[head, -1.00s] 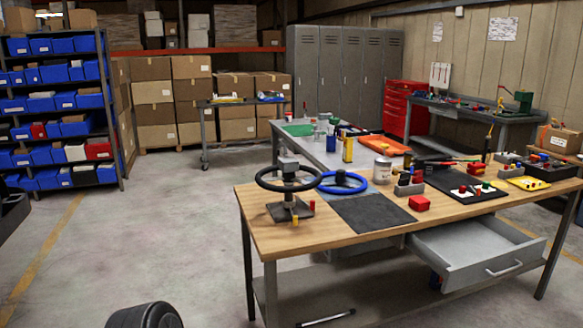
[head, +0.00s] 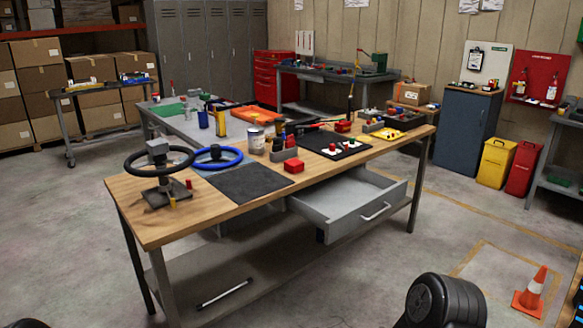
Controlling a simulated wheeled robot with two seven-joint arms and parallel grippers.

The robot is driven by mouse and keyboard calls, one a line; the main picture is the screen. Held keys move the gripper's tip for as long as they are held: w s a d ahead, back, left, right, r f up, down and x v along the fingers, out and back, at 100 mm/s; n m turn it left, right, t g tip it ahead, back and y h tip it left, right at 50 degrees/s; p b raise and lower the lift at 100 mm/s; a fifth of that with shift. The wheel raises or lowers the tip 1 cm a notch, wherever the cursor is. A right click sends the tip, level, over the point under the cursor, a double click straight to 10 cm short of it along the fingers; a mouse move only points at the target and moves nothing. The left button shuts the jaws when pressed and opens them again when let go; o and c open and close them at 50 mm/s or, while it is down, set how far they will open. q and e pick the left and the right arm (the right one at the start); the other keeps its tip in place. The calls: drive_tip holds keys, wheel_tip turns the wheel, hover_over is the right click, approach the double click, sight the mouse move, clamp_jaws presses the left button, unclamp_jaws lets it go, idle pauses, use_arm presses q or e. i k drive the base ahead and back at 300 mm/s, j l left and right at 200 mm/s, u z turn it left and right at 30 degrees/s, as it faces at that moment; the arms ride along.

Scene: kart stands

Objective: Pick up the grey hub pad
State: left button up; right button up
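A grey block (head: 157,147), which looks like the grey hub pad, sits at the centre of a black steering wheel (head: 182,166). The wheel is on a small metal stand (head: 160,190) at the left end of the wooden workbench (head: 150,225). A blue steering wheel (head: 232,161) lies just to the right of it. Neither gripper's fingers show in this view. A dark rounded part at the bottom right seems to be mine.
An orange cone (head: 530,292) stands at right. The floor before the bench is clear.

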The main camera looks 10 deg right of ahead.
sight(160, 146)
drive_tip(key=i+j+z, duration=0.35)
drive_tip(key=j, duration=0.3)
drive_tip(key=i+j+z, duration=0.35)
drive_tip(key=j, duration=0.4)
drive_tip(key=i+j+z, duration=0.15)
drive_tip(key=j, duration=0.25)
drive_tip(key=i, duration=0.05)
